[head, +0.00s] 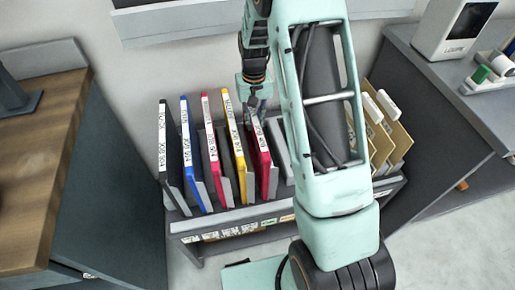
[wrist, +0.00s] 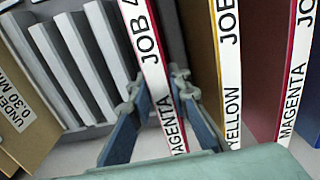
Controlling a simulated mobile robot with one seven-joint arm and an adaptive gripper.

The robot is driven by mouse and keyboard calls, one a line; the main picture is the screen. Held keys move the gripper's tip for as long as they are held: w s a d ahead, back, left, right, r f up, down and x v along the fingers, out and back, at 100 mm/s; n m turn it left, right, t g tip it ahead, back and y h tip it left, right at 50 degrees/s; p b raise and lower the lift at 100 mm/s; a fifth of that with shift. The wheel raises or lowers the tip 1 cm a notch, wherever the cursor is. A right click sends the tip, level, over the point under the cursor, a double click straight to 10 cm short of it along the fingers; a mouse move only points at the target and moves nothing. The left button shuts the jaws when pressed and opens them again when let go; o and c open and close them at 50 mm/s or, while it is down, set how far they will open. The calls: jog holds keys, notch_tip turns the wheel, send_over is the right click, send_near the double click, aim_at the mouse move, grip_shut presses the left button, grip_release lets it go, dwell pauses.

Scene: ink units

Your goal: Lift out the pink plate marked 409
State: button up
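A pink plate with a white edge label (wrist: 155,75) is in the wrist view. Its label reads "JOB 4", cut off by the frame, and "MAGENTA". It also shows in the head view (head: 262,160), upright in the rack (head: 235,217) at the right end of the coloured row. My gripper (wrist: 160,88) has one finger on each side of this plate, with both fingertips close to its faces. I cannot tell whether they press on it.
A yellow plate (head: 235,135) stands just left, then another magenta plate (head: 211,145), a blue plate (head: 188,145) and a black plate (head: 166,145). Empty grey slots (wrist: 70,60) and tan folders (head: 385,130) lie on the other side. The wall is close behind.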

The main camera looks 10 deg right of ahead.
grip_shut()
jog(key=shift+r, duration=0.1)
notch_tip(320, 180, up, 11)
jog(key=p, duration=0.7)
jog(key=shift+s, duration=0.1)
